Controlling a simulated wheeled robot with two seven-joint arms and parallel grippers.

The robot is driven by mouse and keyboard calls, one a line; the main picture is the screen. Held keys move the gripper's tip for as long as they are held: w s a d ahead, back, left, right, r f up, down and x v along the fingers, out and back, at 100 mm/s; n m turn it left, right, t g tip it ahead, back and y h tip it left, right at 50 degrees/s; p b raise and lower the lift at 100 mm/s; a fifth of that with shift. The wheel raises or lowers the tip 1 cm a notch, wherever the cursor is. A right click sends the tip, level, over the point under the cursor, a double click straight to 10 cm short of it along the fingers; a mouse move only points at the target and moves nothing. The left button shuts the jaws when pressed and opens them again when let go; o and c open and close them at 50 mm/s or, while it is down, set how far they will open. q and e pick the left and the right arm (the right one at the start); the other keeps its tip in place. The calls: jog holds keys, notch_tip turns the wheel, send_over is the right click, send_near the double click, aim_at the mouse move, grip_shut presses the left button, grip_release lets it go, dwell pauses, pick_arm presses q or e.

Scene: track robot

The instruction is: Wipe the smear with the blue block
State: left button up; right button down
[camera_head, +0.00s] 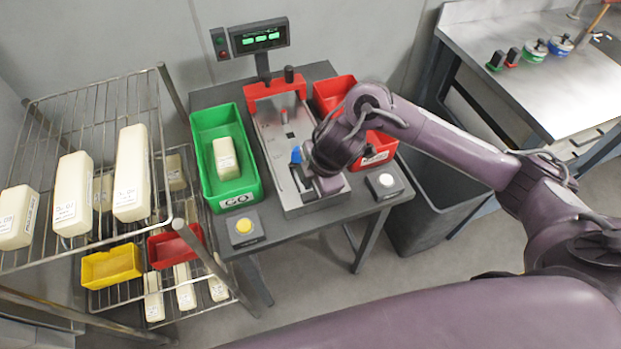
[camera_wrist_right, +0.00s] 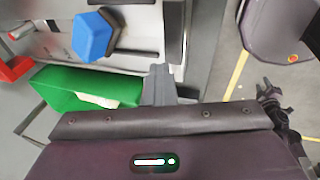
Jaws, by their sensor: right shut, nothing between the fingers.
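The blue block (camera_head: 296,155) sits on the metal fixture (camera_head: 272,128) on the dark table, and it also shows in the right wrist view (camera_wrist_right: 92,37). My right gripper (camera_head: 308,178) is low over the front end of the fixture, close to the block; my arm partly hides this area. In the wrist view its fingers (camera_wrist_right: 158,82) are together and empty, with the block apart from them. I cannot make out a smear clearly on the fixture. My left gripper is not in view.
A green bin (camera_head: 203,125) with a pale block stands left of the fixture, red bins (camera_head: 335,90) right. A yellow button box (camera_head: 244,228) and a white button box (camera_head: 385,182) sit at the table's front. A wire rack (camera_head: 75,100) stands left, a grey bin (camera_head: 440,205) right.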

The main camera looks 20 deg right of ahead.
aim_at(300, 161)
jog(key=shift+f, duration=0.25)
dwell(0.3)
jog(key=shift+w+a+f+b, duration=0.1)
jog(key=shift+w+b, duration=0.1)
jog(key=shift+w, duration=1)
jog(key=shift+w+d+f+b, duration=0.1)
jog(key=shift+w+f+b, duration=0.05)
jog(key=shift+w, duration=1)
jog(key=shift+w+a+f+b, duration=0.1)
jog(key=shift+w+b, duration=0.1)
jog(key=shift+w, duration=1)
jog(key=shift+f, duration=0.1)
jog(key=shift+s+p, duration=0.9)
jog(key=shift+s, duration=0.1)
jog(key=shift+s+f+p, duration=0.2)
jog(key=shift+s+p, duration=0.7)
jog(key=shift+s, duration=0.9)
jog(key=shift+s+f, duration=0.1)
jog(key=shift+s, duration=0.7)
jog(key=shift+w+p, duration=0.1)
jog(key=shift+p, duration=0.2)
notch_tip(300, 161, up, 6)
jog(key=p, duration=0.6)
